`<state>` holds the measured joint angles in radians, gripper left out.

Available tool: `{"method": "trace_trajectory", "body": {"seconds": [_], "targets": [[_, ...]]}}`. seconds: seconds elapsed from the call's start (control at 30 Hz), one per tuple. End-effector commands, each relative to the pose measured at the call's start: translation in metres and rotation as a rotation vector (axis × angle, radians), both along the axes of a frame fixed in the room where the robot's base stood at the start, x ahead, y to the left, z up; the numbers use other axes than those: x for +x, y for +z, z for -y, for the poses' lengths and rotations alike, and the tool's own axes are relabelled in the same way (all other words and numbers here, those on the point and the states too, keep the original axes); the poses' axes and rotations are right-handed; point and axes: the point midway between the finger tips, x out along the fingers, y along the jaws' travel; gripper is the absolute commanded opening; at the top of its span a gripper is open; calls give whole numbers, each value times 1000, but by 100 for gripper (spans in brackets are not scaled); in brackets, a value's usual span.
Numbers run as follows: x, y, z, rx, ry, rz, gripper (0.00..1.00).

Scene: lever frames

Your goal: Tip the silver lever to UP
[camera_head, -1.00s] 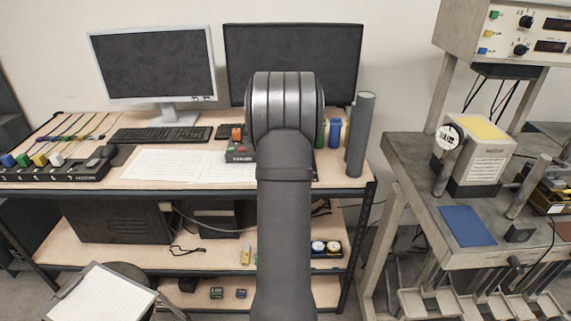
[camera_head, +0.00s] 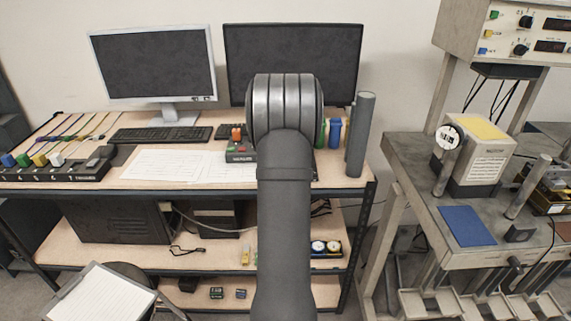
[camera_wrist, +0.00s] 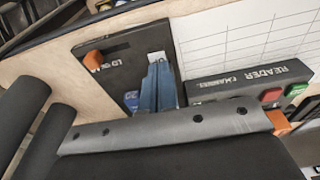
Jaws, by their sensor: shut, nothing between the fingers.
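In the wrist view a black panel (camera_wrist: 118,62) with white lettering lies below my gripper. It carries an orange knob (camera_wrist: 93,59) and a blue round mark (camera_wrist: 131,99). My gripper (camera_wrist: 156,68) shows as two narrow blue fingers, shut together with nothing between them, over the panel. A pale silver strip (camera_wrist: 168,72) shows beside and behind the fingers; I cannot tell whether it is the silver lever or part of the panel, nor whether the fingers touch it. In the head view my own arm hides the gripper and most of the panel.
A reader box (camera_wrist: 240,82) with red and green buttons stands beside the panel, near white sheets (camera_head: 175,166). A tall grey cylinder (camera_head: 360,135) and a blue object (camera_head: 335,131) stand to the right on the desk (camera_head: 90,188). Two monitors (camera_head: 152,62) stand behind.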

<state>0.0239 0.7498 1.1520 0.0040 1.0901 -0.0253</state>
Motion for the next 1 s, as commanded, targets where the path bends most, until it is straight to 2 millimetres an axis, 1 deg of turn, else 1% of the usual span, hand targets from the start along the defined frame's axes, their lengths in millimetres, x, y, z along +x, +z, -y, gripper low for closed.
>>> {"method": "trace_trajectory", "body": {"seconds": [0.17, 0.9, 1.0], "targets": [[0, 3, 0, 0, 0, 1, 0], [0, 62, 0, 0, 0, 2, 0], [0, 67, 0, 0, 0, 1, 0]]}}
